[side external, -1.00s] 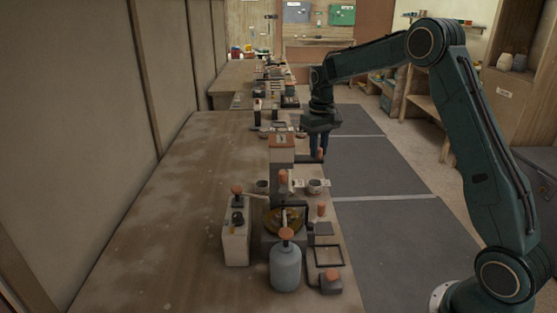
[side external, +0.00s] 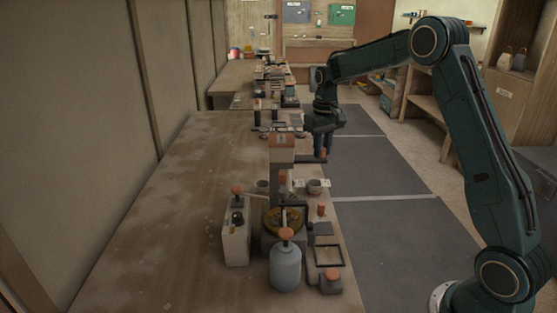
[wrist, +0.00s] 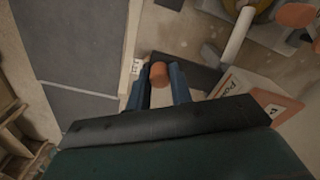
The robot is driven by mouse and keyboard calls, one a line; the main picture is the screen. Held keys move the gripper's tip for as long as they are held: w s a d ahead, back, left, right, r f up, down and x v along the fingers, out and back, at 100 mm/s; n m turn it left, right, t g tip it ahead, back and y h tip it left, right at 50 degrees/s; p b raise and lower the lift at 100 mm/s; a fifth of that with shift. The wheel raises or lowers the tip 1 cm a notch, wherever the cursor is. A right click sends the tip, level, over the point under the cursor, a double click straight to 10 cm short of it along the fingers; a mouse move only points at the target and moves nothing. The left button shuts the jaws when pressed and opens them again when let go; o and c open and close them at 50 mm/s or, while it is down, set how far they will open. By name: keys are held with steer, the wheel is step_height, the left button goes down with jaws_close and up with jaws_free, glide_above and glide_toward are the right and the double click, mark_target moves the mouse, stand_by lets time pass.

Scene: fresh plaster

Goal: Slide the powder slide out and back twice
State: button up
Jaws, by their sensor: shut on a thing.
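My gripper (side external: 323,148) is shut on the orange knob (wrist: 158,74) of the powder slide; its two blue fingers stand on either side of the knob in the wrist view. The slide's dark bar (wrist: 188,70) runs from the knob toward the powder unit, and in the side view (side external: 309,161) it sticks out past the bench's right edge. The powder unit (side external: 281,150) is a grey housing with an orange top panel, whose partly hidden lettering (wrist: 236,88) shows in the wrist view. The bar's inner end is hidden in the housing.
The bench's left side (side external: 160,220) is clear. Grey floor mats (side external: 375,175) lie to the right.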

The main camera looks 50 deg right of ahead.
mark_target(310, 157)
steer(key=shift+w+a+r, duration=0.1)
steer(key=shift+w+a, duration=1)
steer(key=shift+w, duration=0.15)
steer(key=o, duration=0.7)
steer(key=shift+s+r, duration=0.1)
steer(key=shift+r, duration=3.8)
